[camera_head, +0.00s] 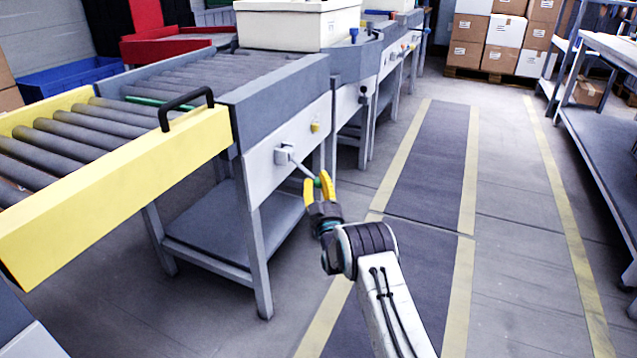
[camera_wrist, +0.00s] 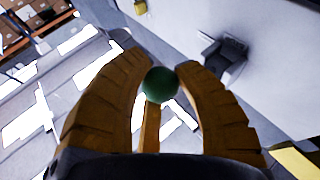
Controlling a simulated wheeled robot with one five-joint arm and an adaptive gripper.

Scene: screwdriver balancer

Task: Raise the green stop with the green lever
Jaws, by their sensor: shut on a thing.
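The green lever has a round green knob (camera_wrist: 160,84) that sits between my yellow fingers in the wrist view. My gripper (camera_head: 320,184) is shut on this knob beside the white side panel of the conveyor. In the head view the lever's pale rod (camera_head: 301,167) runs from a grey housing (camera_head: 284,154) on the panel down and right to my fingers; the knob is mostly hidden by them. A green bar (camera_head: 146,101), which looks like the green stop, lies across the rollers behind the black handle. I cannot tell its exact height.
A yellow gate section (camera_head: 120,190) with a black handle (camera_head: 186,106) stands at the left. A cream crate (camera_head: 290,26) rests on the conveyor farther back. A yellow knob (camera_head: 315,127) is on the panel. The floor aisle (camera_head: 430,160) to the right is clear.

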